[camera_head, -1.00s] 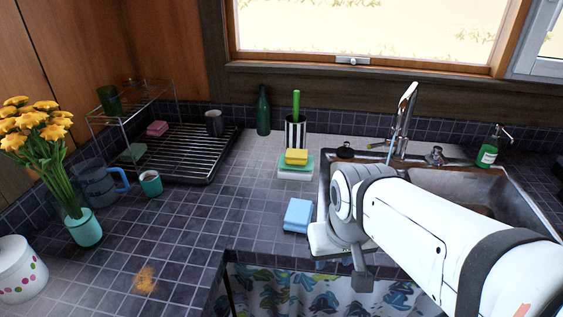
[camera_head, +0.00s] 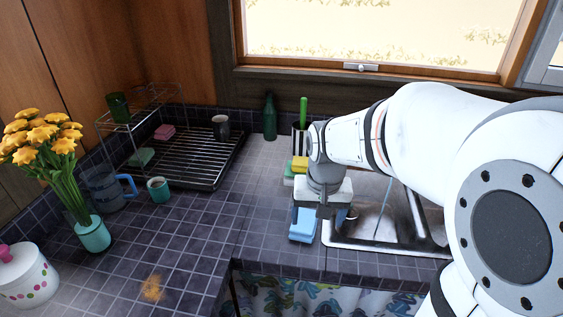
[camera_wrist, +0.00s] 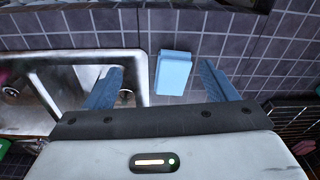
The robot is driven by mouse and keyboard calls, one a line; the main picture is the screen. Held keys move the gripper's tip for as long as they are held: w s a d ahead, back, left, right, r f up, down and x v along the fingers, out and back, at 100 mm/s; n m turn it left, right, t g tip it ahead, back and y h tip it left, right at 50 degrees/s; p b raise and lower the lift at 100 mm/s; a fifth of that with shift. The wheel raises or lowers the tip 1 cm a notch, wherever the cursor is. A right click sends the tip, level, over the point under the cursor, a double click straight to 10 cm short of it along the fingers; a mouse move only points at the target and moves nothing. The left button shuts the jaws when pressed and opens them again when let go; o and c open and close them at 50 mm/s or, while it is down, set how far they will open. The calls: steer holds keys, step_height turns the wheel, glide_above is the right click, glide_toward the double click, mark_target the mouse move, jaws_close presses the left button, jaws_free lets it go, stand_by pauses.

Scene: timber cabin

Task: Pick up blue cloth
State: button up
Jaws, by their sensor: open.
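The blue cloth (camera_head: 303,226) is a folded light-blue block on the tiled counter, just left of the sink. In the head view my gripper (camera_head: 319,212) is above it and hides part of it. In the wrist view the blue cloth (camera_wrist: 173,72) lies between and beyond the two blue-grey fingers of my gripper (camera_wrist: 162,88), nearer the right finger. The fingers are wide apart and empty. How high they are above the cloth is hard to tell.
The metal sink (camera_head: 375,238) is right of the cloth. A dish rack (camera_head: 195,158), a teal cup (camera_head: 158,189) and a flower vase (camera_head: 91,234) are at left.

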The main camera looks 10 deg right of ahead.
mark_target(305, 220)
steer(key=shift+o, duration=0.7)
steer(key=w+f+p, duration=0.1)
steer(key=w, duration=0.2)
steer(key=w+f+m+g, duration=0.1)
steer(key=w, duration=0.2)
steer(key=w+f+m+p, duration=0.1)
steer(key=w, duration=0.3)
steer(key=shift+f+p, duration=0.25)
steer(key=shift+p, duration=0.1)
steer(key=shift+w+f, duration=0.25)
steer(key=shift+w, duration=0.05)
step_height(305, 220, down, 8)
steer(key=shift+r+p, duration=0.1)
steer(key=shift+p, duration=0.8)
steer(key=c, duration=1.1)
steer(key=shift+o, duration=0.2)
step_height(305, 220, up, 10)
steer(key=b, duration=0.1)
